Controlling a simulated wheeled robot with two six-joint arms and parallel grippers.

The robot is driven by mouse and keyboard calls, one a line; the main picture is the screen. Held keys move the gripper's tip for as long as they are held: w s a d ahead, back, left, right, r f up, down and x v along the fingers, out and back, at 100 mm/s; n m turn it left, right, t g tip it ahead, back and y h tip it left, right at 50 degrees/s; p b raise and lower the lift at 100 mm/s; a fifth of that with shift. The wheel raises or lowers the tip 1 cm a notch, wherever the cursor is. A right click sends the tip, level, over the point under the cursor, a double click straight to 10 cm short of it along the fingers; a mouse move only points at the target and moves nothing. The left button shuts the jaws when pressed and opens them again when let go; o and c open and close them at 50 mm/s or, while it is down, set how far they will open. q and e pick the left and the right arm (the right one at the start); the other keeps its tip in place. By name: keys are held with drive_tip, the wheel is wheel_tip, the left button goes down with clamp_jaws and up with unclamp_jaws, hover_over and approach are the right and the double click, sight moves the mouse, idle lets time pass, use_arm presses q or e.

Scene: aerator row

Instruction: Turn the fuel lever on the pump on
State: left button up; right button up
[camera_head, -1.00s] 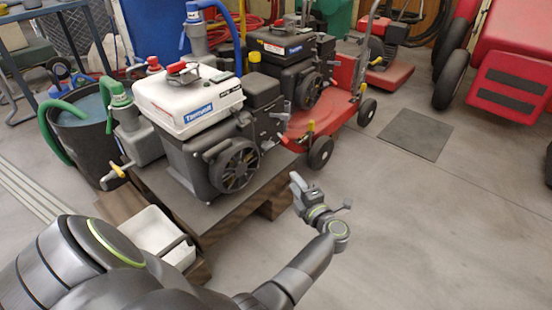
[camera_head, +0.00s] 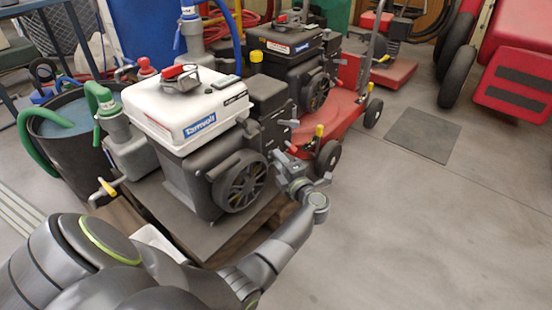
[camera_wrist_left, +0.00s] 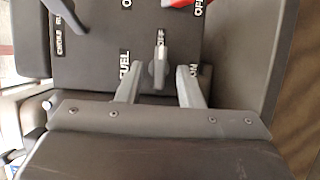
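The pump (camera_head: 190,110) has a white tank and a dark grey engine and stands on a low platform. My left gripper (camera_head: 281,160) is at the right end of its engine, beside the control panel. In the left wrist view the grey fuel lever (camera_wrist_left: 159,62) points along the picture's vertical on the dark panel (camera_wrist_left: 95,75). My left gripper (camera_wrist_left: 158,80) is open, with one finger on each side of the lever. Gaps show on both sides; contact is not visible.
A red machine with a black engine (camera_head: 290,60) stands close behind the gripper. A black bucket (camera_head: 70,130) with a green hose is at the left.

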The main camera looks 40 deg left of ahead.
use_arm(q)
drive_tip(key=shift+w+a, duration=0.15)
drive_tip(key=shift+a, duration=0.05)
clamp_jaws()
idle(0.4)
